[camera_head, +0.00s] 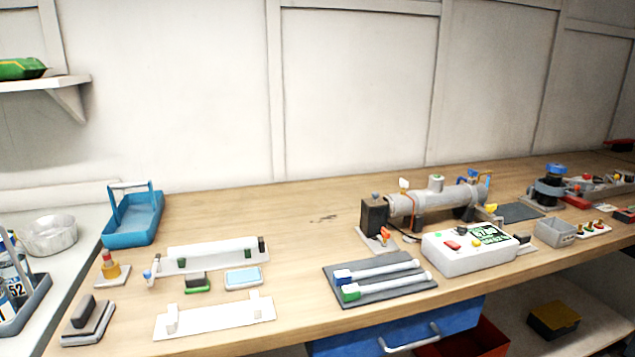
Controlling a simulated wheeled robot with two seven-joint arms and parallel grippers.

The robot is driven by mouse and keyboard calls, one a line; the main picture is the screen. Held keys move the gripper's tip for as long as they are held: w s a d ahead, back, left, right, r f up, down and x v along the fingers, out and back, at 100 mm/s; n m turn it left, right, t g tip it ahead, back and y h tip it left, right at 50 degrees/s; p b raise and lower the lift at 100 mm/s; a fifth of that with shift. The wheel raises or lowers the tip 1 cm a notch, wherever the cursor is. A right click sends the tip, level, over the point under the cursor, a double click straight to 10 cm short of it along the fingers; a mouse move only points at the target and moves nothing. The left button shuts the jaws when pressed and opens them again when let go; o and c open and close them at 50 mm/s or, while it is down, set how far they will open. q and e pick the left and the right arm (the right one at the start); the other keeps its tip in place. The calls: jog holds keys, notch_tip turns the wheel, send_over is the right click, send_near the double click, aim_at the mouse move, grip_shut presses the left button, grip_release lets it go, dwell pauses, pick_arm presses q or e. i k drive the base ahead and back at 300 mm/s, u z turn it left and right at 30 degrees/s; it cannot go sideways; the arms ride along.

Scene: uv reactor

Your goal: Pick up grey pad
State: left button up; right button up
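Several grey flat things could be the grey pad, and I cannot tell which one is meant. A small grey block (91,317) lies on a flat base at the front left of the wooden bench. A flat dark grey mat (400,290) lies at the front middle, with two white tubes (381,271) with blue and green ends on it. Another dark grey flat piece (519,212) lies farther right, behind the white control box. Neither of my grippers shows in the head view.
White holders (215,317) and a pale blue-topped block (243,278) stand left of the mat. A blue basket (133,216) stands at the back left. A metal cylinder assembly (432,201) and a white control box (470,252) are to the right. Bare wood lies at the back middle.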

aim_at(86, 324)
jog(key=u, duration=1.35)
